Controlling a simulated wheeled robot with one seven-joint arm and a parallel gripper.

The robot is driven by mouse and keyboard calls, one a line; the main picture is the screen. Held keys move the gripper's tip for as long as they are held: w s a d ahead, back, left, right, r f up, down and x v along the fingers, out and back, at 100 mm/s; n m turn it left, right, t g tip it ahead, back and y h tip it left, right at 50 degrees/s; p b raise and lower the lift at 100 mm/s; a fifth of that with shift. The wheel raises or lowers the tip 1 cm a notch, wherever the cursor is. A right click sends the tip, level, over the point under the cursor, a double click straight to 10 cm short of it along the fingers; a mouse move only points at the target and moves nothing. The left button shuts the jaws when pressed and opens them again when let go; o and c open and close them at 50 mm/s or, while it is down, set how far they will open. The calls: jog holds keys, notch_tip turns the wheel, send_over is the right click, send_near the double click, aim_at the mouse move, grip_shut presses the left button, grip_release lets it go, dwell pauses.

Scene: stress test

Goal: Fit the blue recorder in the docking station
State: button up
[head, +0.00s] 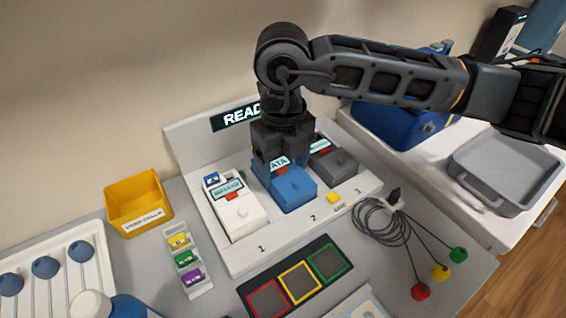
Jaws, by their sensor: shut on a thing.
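The blue recorder (295,197), with a label partly reading "ATA", is at the middle bay of the white docking station (262,258), behind the number 2. My gripper (275,160) comes down from above and is shut on the recorder's back part. The gripper hides that part, and I cannot tell whether the recorder is fully seated. A white recorder (238,213) stands in bay 1 to the left, and a dark grey one (338,164) in bay 3 to the right. The station's display (232,118) shows "READ", its right end hidden by my arm.
A yellow bin (138,205) and a rack of small coloured cards (187,262) stand left of the station. A cable coil with coloured ends (380,222) lies to the right. A mat with coloured squares (297,283) lies in front. A grey tray (507,170) stands farther right.

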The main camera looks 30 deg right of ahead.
jog(key=shift+f, duration=0.15)
dwell(0.6)
jog(key=o, duration=0.9)
jog(key=shift+c, duration=0.2)
jog(key=shift+r, duration=0.2)
jog(key=shift+r+p, duration=0.7)
jog(key=shift+r, duration=1.15)
jog(key=shift+o, duration=1.4)
jog(key=shift+r+p, duration=0.45)
jog(key=shift+r, duration=1.05)
